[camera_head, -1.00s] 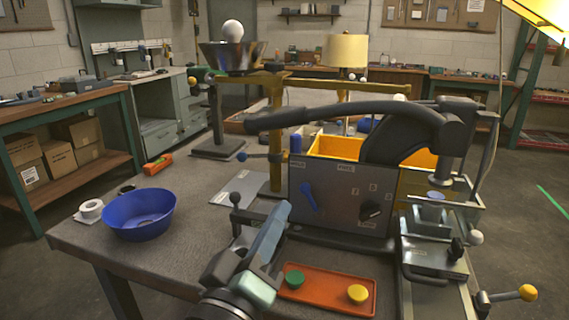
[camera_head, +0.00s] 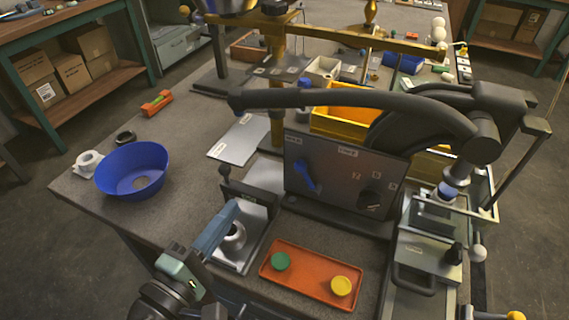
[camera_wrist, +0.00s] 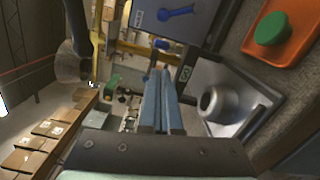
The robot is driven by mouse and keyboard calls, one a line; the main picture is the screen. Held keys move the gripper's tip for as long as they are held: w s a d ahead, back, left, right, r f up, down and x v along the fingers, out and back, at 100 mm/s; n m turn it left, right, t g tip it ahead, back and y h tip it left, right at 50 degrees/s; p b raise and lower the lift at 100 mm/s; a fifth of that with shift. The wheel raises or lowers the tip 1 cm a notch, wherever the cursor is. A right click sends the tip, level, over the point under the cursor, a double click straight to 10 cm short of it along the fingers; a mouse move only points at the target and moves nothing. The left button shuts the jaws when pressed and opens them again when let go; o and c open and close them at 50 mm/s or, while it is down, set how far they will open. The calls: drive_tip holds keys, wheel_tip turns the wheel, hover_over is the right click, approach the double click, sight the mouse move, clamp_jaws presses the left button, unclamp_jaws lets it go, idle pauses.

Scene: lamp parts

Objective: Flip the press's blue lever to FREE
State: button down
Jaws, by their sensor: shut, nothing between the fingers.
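The press's dark front panel (camera_head: 335,187) stands upright at the middle of the bench. Its blue lever (camera_head: 305,176) slants across the left half of the panel, below two small labels too small to read. The lever also shows in the wrist view (camera_wrist: 176,13), at the top. My gripper (camera_head: 225,217) is in front of the panel, to the left and below the lever, apart from it. In the wrist view its two blue fingers (camera_wrist: 161,85) are shut together with nothing between them.
An orange tray (camera_head: 262,272) with green and yellow buttons lies in front of the panel. A silver plate with a round metal part (camera_head: 235,237) sits beside my gripper. A black press arm (camera_head: 350,100) reaches over the panel. A blue bowl (camera_head: 131,170) stands left.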

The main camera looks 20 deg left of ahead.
sight(306, 178)
drive_tip(key=shift+s+r, duration=0.1)
drive_tip(key=shift+s, duration=0.05)
drive_tip(key=w, duration=0.6)
drive_tip(key=w+d, duration=0.1)
drive_tip(key=w, duration=0.2)
drive_tip(key=shift+w, duration=0.2)
drive_tip(key=d, duration=0.1)
drive_tip(key=d+p, duration=0.1)
drive_tip(key=w, duration=0.1)
drive_tip(key=shift+w+d+r, duration=0.1)
drive_tip(key=shift+d+r, duration=0.25)
drive_tip(key=shift+d, duration=0.5)
drive_tip(key=shift+r, duration=0.1)
drive_tip(key=shift+d+r+m, duration=0.15)
drive_tip(key=shift+d+m, duration=0.05)
drive_tip(key=shift+m, duration=0.2)
